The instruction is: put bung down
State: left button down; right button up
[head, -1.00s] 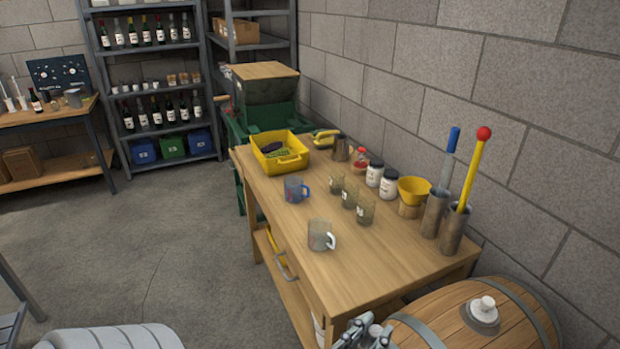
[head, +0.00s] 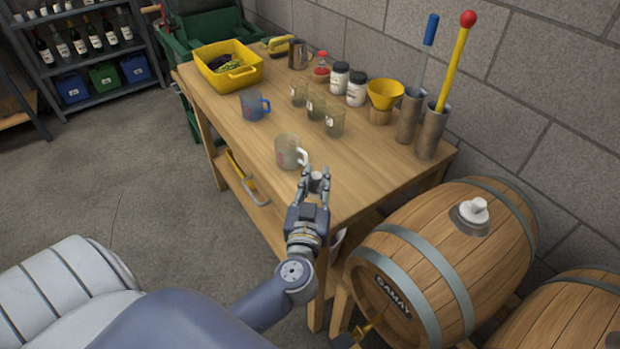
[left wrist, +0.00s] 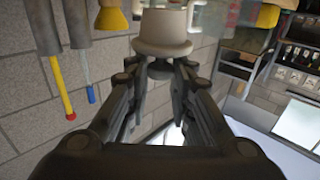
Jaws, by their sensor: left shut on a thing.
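My left gripper (head: 314,179) is shut on a small pale bung (head: 319,183). It holds the bung over the near end of the wooden workbench (head: 350,190); I cannot tell whether the bung touches the top. The left wrist view shows the bung (left wrist: 162,30) large and pale beyond the dark fingers of the gripper (left wrist: 160,75). Another white bung (head: 474,209) sits on top of the barrel (head: 440,255). My right gripper is not in view.
Metal cylinders (head: 432,134) hold tall rods at the right edge. A yellow tub (head: 229,68) is at the far end.

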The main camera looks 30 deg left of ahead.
pick_arm(q)
jog(key=shift+w+a, duration=0.7)
jog(key=shift+a, duration=0.15)
jog(key=f, duration=0.1)
jog(key=f+b, duration=0.1)
jog(key=a+f, duration=0.1)
jog(key=shift+w+f+b, duration=0.2)
jog(key=shift+w+b, duration=0.1)
jog(key=shift+b, duration=0.1)
jog(key=shift+f, duration=0.25)
jog(key=shift+d+r, duration=0.1)
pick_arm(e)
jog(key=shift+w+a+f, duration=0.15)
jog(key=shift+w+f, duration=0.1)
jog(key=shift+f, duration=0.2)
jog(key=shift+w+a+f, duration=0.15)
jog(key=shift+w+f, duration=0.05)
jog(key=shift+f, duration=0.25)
pick_arm(q)
jog(key=c, duration=1.4)
grip_release()
jog(key=shift+f, duration=0.2)
jog(key=shift+r, duration=0.15)
